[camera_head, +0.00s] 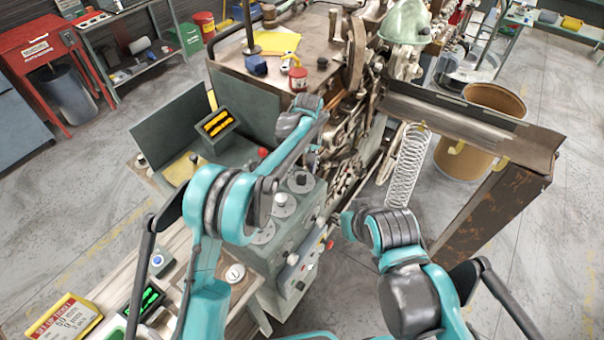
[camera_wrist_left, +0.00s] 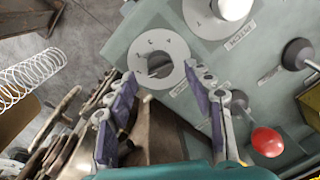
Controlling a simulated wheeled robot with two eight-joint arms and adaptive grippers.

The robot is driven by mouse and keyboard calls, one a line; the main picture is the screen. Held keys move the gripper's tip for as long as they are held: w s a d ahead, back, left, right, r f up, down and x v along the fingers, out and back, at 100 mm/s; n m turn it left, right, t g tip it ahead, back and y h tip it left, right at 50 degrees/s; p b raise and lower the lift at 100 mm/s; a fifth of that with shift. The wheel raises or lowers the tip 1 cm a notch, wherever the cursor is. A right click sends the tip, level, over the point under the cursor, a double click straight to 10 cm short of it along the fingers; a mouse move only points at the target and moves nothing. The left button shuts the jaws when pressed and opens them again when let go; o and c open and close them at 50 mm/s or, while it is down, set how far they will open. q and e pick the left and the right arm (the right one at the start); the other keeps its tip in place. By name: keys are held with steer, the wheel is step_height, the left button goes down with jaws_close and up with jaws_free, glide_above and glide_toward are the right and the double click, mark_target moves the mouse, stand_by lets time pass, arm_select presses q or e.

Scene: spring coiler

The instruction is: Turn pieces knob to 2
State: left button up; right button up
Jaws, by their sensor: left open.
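In the left wrist view a pale round dial (camera_wrist_left: 177,49) with small marks sits on the grey-green control panel, with its knob at its centre. In the head view a dial (camera_head: 301,182) shows at the upper end of the panel's row. I cannot read which dial is for pieces, nor its setting. My left gripper (camera_wrist_left: 160,74) is open, its fingertips on either side of the near edge of that dial, with nothing held; whether they touch it is unclear. In the head view its fingers are largely hidden by my arm. My right gripper (camera_head: 349,222) is right of the panel, its fingers unclear.
A second dial (camera_wrist_left: 212,24), a dark knob (camera_wrist_left: 298,54) and a red ball knob (camera_wrist_left: 267,141) are close by. The coiling machine (camera_head: 345,150) stands just beyond the panel. A hanging spring (camera_head: 405,165) and brown bin (camera_head: 470,140) are to the right. Open floor lies further right.

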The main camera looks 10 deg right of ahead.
mark_target(302, 176)
arm_select(q)
step_height(302, 176, down, 3)
steer(key=shift+w+r, duration=0.1)
steer(key=shift+r, duration=0.1)
steer(key=shift+a+f, duration=0.1)
steer(key=shift+f, duration=0.3)
steer(key=c, duration=1.1)
steer(key=shift+c, duration=0.2)
